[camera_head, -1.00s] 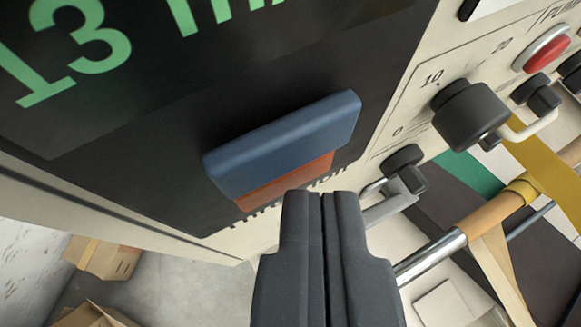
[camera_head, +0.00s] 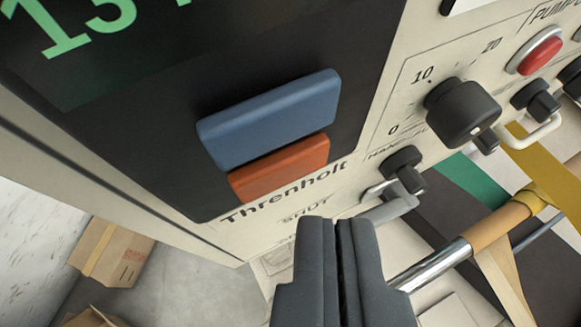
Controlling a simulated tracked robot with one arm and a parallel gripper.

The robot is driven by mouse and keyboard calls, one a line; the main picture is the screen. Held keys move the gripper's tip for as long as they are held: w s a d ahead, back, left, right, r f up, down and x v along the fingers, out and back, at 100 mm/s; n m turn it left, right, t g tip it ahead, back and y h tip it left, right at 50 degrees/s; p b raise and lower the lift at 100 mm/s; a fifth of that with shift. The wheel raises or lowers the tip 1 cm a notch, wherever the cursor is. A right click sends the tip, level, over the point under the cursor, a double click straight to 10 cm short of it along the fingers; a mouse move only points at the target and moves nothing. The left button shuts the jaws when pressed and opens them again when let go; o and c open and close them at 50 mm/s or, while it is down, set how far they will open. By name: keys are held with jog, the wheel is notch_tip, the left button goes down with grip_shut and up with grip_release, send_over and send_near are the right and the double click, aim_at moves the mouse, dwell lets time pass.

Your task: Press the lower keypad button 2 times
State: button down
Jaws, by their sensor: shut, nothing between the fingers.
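The keypad is a dark panel (camera_head: 130,150) with green digits at its top left. Two wide buttons stand out from it. The upper button (camera_head: 270,118) is blue. The lower button (camera_head: 280,168) is orange-red and sits directly under the blue one, with its whole front face in view. My gripper (camera_head: 338,225) is shut and empty. How far the tips are from the panel is hard to tell.
Right of the keypad are a black knob (camera_head: 461,112) on a 0-to-20 scale, a red button (camera_head: 540,52) and a small lever (camera_head: 395,195). A metal and wooden bar (camera_head: 480,237) lies at the lower right. Cardboard boxes (camera_head: 112,252) stand on the floor at lower left.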

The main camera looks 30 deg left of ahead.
jog(key=s+d+b, duration=0.3)
jog(key=shift+s+d, duration=0.15)
jog(key=shift+d, duration=0.25)
dwell(0.6)
jog(key=s+d+r+m+t+h+b, duration=0.15)
jog(key=d+b, duration=0.45)
jog(key=d, duration=1.3)
jog(key=s+d+f+m+t+h+b, duration=0.1)
jog(key=s+d+t+b, duration=0.1)
jog(key=s+d, duration=0.3)
jog(key=s+d+f+m+t+h+b, duration=0.1)
jog(key=s+d+b, duration=0.2)
jog(key=d, duration=1)
jog(key=s, duration=0.2)
jog(key=shift+s+t+b, duration=0.35)
jog(key=shift+s, duration=0.05)
